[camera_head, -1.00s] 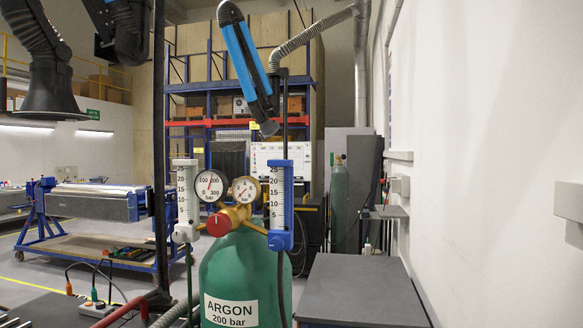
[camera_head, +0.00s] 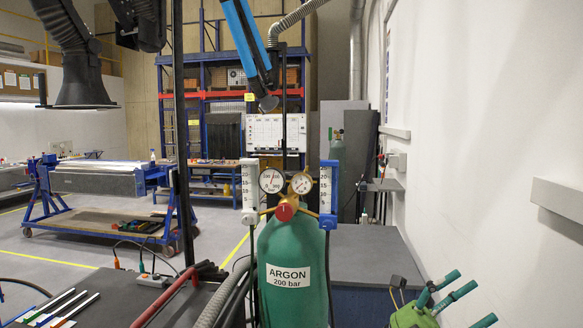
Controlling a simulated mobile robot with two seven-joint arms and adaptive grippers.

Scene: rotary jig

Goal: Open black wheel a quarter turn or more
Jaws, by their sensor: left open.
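No black wheel can be made out in the head view. The green argon cylinder (camera_head: 291,253) stands upright in the lower middle, its base out of frame. On its top sits a brass regulator with a red knob (camera_head: 285,212), two round gauges (camera_head: 271,181) and two upright flow tubes. The right flow tube (camera_head: 327,194) has a blue body. Whether a wheel is behind the regulator is hidden. I cannot make out either gripper in this view.
A dark worktop (camera_head: 368,256) lies behind the cylinder, beside the white right wall. Green handled parts (camera_head: 440,303) stand at lower right. A dark table with metal bars (camera_head: 60,308) is at lower left. A black extraction hood (camera_head: 82,84) hangs at upper left.

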